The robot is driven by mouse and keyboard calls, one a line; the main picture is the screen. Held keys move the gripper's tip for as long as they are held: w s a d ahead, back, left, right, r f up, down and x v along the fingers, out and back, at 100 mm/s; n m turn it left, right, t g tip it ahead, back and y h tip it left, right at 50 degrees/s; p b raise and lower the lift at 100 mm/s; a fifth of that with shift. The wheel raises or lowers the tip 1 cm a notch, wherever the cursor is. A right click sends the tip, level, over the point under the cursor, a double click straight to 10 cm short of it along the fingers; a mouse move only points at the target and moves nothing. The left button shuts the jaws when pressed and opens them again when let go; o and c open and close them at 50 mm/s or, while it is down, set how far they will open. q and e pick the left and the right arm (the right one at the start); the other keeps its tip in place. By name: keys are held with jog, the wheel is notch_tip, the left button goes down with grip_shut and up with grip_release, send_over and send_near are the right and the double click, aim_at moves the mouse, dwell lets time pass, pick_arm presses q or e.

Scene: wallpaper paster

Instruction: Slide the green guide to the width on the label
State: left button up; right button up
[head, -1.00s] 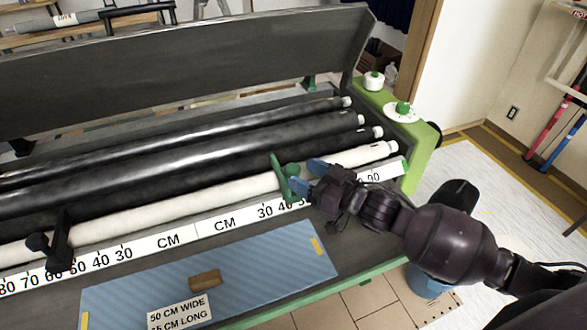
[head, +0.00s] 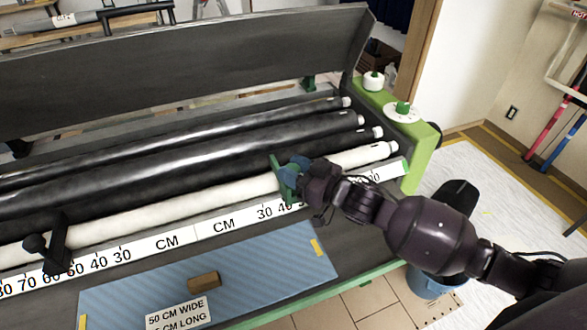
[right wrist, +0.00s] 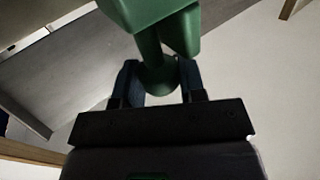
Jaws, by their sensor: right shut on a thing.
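The green guide (head: 279,172) stands across the white roller at the right part of the ruler (head: 231,223), just right of the printed 40 as far as the arm lets me see. My right gripper (head: 294,170) is shut on the guide's knob. In the right wrist view the two blue fingers of the gripper (right wrist: 159,82) flank the green knob (right wrist: 158,72), below the guide's block (right wrist: 160,20). The label (head: 178,313) reads 50 CM WIDE; its second line is partly unclear. My left gripper is not in view.
A black guide (head: 52,245) sits on the left half of the ruler near 60. A blue sheet (head: 235,270) lies on the front shelf with a small brown block (head: 204,282). Black rollers (head: 190,165) lie behind the white roller (head: 140,217).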

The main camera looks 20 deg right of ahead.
grip_shut()
jog(key=d, duration=0.4)
jog(key=shift+d+p, duration=0.35)
jog(key=shift+p, duration=0.05)
jog(key=shift+w+d, duration=0.1)
jog(key=shift+d, duration=0.05)
jog(key=o, duration=0.9)
grip_release()
jog(key=shift+o, duration=0.2)
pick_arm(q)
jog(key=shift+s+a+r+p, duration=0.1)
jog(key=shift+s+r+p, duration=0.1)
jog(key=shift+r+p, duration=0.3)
pick_arm(e)
jog(key=v, duration=1.1)
